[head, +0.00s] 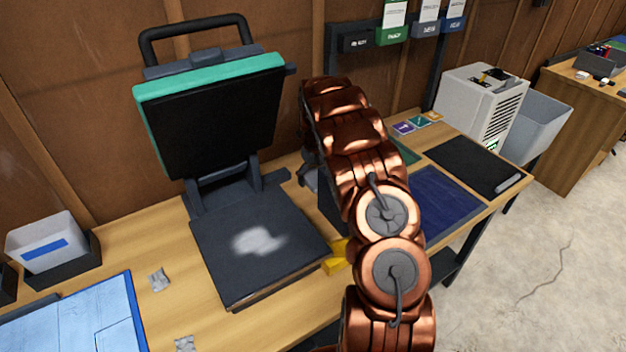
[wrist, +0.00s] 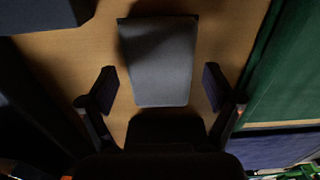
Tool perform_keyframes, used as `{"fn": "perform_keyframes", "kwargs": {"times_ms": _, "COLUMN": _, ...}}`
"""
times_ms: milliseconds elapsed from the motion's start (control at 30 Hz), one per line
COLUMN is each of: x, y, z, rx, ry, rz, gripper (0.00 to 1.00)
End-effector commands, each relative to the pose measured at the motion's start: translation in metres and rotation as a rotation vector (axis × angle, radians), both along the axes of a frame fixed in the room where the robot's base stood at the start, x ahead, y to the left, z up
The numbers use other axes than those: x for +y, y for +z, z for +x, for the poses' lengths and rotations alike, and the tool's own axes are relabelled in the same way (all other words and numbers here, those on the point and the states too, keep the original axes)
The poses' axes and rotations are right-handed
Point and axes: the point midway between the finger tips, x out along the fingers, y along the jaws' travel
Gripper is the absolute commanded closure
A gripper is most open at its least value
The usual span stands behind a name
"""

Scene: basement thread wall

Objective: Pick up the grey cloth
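In the wrist view a flat grey rectangle, apparently the grey cloth (wrist: 160,62), lies on the wooden tabletop. A dark shadow falls over its upper left part. My gripper (wrist: 160,88) is open, with one finger to the left of the cloth and one to the right. Both fingers look apart from it, and nothing is held. How high the fingertips are above the table I cannot tell. In the head view my copper arm hides the gripper and most of the spot where the cloth lies.
An open heat press (head: 255,268) with a pale patch on its plate stands left of my arm. A yellow object (head: 337,257) is by its corner. A dark blue mat (head: 440,203) and black mat (head: 478,165) lie right. In the wrist view a green surface (wrist: 282,75) is at right.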

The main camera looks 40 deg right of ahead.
Motion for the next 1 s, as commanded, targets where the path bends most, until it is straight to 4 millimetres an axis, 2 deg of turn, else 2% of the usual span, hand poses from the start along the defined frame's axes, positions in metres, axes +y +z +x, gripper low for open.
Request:
{"fn": "perform_keyframes", "kwargs": {"times_ms": 67, "x": 0.000, "y": 0.000, "z": 0.000, "rx": 0.000, "ry": 0.000, "rz": 0.000, "gripper": 0.23}}
{"fn": "perform_keyframes", "kwargs": {"times_ms": 433, "x": 0.000, "y": 0.000, "z": 0.000, "rx": 0.001, "ry": 0.000, "rz": 0.000, "gripper": 0.61}}
{"fn": "perform_keyframes", "kwargs": {"times_ms": 767, "x": 0.000, "y": 0.004, "z": 0.001, "rx": -0.001, "ry": 0.001, "rz": 0.000, "gripper": 0.62}}
{"fn": "perform_keyframes", "kwargs": {"times_ms": 867, "x": 0.000, "y": 0.013, "z": 0.001, "rx": -0.001, "ry": 0.001, "rz": 0.000, "gripper": 0.62}}
{"fn": "perform_keyframes", "kwargs": {"times_ms": 1000, "x": 0.000, "y": 0.037, "z": 0.001, "rx": -0.004, "ry": 0.001, "rz": -0.001, "gripper": 0.62}}
